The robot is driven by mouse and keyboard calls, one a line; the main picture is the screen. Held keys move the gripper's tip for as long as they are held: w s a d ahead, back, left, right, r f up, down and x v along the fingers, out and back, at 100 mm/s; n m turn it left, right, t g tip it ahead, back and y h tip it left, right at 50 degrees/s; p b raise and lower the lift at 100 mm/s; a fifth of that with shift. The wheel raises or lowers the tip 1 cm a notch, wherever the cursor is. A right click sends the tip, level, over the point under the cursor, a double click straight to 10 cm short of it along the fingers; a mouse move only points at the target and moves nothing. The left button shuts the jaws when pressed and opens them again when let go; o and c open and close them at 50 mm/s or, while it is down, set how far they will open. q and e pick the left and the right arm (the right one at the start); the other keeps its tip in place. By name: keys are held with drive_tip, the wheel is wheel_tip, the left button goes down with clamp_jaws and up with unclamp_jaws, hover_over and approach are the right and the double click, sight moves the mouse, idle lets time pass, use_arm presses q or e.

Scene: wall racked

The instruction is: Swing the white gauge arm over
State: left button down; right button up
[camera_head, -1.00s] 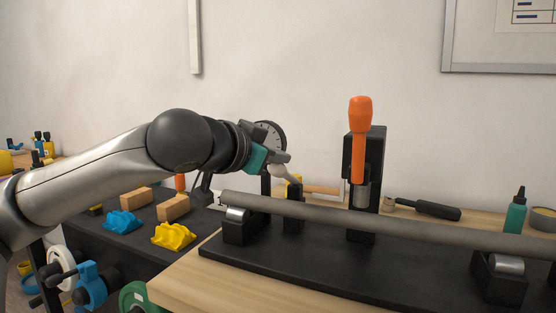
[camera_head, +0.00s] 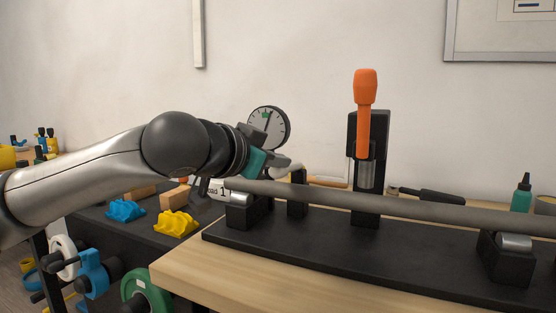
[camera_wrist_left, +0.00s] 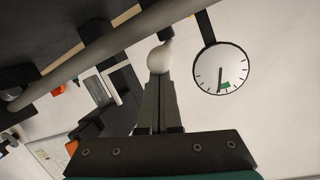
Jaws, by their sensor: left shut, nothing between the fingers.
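The white gauge arm shows in the left wrist view as a pale rod with a round white knob (camera_wrist_left: 159,59) at its end. My left gripper (camera_wrist_left: 159,82) is shut and empty, with its fingertips right at the knob; I cannot tell whether they touch. In the head view my left gripper (camera_head: 281,161) reaches in beside the grey bar, and its teal body hides part of the arm. The round gauge dial (camera_head: 268,124) stands just behind the gripper, with a dark needle and a green mark; it also shows in the wrist view (camera_wrist_left: 221,70). My right gripper is not in view.
A long grey bar (camera_head: 400,205) lies across black supports on a black base plate (camera_head: 330,250). An orange-handled clamp (camera_head: 365,110) stands behind it. A green bottle (camera_head: 521,195) is at right. Yellow (camera_head: 176,223) and blue (camera_head: 125,210) blocks lie left on a dark surface.

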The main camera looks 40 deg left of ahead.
use_arm(q)
drive_tip(key=shift+s+d+f, duration=0.1)
drive_tip(key=shift+f, duration=0.35)
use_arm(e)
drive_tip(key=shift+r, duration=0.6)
